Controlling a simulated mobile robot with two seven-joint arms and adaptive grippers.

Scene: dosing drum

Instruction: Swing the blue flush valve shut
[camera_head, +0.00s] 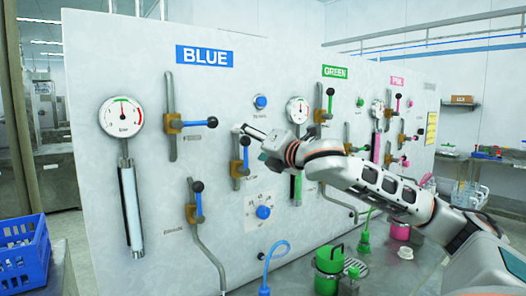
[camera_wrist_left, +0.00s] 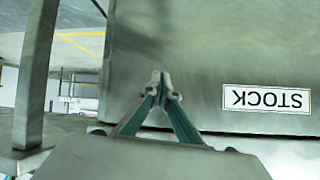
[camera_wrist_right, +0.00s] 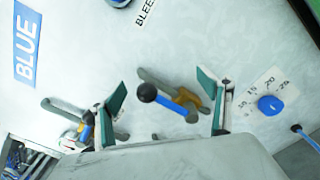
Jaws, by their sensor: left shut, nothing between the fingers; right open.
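The blue section (camera_head: 205,56) has several valves with blue levers and black knobs. The upper valve (camera_head: 174,123) has its lever level, pointing right. The middle valve (camera_head: 238,168) and lower valve (camera_head: 192,214) have levers standing upright. Their small labels are unreadable, so I cannot tell which is flush. My right gripper (camera_head: 244,131) is open in front of the panel by the middle valve. In the right wrist view, a blue lever with its black knob (camera_wrist_right: 147,92) lies between the open fingers (camera_wrist_right: 163,92), with no clear contact. My left gripper (camera_wrist_left: 160,80) is shut and empty.
A blue dial (camera_wrist_right: 270,104) is beside the valve. Pipes, gauges (camera_head: 121,116) and green and pink sections share the panel. A green canister (camera_head: 328,262) stands below. A blue crate (camera_head: 22,258) is at left. A surface labelled STOCK (camera_wrist_left: 267,99) is near my left gripper.

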